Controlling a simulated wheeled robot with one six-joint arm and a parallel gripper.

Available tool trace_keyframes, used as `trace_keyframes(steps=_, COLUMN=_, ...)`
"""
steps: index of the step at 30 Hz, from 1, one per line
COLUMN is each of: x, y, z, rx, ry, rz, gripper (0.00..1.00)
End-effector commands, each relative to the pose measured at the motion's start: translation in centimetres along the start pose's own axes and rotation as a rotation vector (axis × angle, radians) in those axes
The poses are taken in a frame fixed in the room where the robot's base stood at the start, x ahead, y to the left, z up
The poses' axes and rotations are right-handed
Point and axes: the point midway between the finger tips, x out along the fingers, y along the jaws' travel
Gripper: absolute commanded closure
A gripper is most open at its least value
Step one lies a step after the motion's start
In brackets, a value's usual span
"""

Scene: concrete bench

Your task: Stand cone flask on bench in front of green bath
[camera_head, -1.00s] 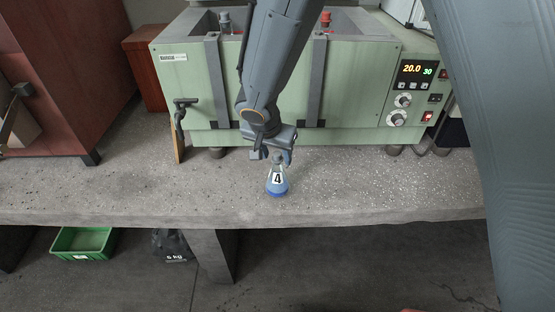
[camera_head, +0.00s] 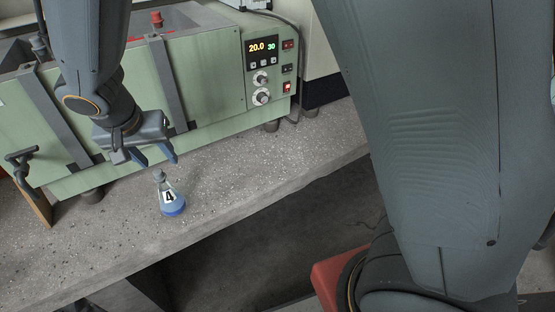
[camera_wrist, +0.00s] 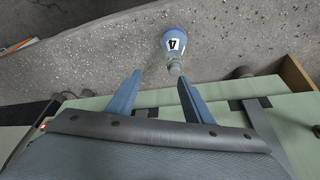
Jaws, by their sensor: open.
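The cone flask (camera_head: 171,199), with blue liquid and a label "4", stands upright on the concrete bench (camera_head: 240,195) in front of the green bath (camera_head: 215,95). My gripper (camera_head: 157,160) is open and empty, just above and behind the flask's neck, apart from it in the head view. In the wrist view the flask (camera_wrist: 174,48) lies beyond the fingertips of my gripper (camera_wrist: 160,76), its stopper end toward the right finger. Nothing is between the fingers.
The bath's control panel (camera_head: 268,62) reads 20.0 and 30. A wooden board (camera_head: 33,203) leans at the bath's left end. The bench's front edge is close to the flask. The bench to the flask's right is clear.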

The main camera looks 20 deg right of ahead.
Motion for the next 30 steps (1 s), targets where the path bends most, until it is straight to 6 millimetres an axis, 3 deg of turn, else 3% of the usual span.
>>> trace_keyframes(steps=4, x=0.6, y=8.7, z=-0.9, rx=-0.023, ry=-0.079, rz=0.042, gripper=0.54)
trace_keyframes(steps=9, x=0.6, y=18.9, z=0.5, rx=-0.067, ry=-0.187, rz=0.046, gripper=0.54)
trace_keyframes(steps=12, x=0.2, y=23.8, z=2.1, rx=-0.091, ry=-0.237, rz=0.026, gripper=0.54)
trace_keyframes(steps=15, x=-0.2, y=27.4, z=4.0, rx=-0.111, ry=-0.271, rz=-0.001, gripper=0.54)
trace_keyframes(steps=21, x=-0.9, y=31.1, z=6.6, rx=-0.142, ry=-0.299, rz=-0.042, gripper=0.54)
trace_keyframes(steps=30, x=-1.0, y=31.6, z=7.1, rx=-0.155, ry=-0.303, rz=-0.053, gripper=0.54)
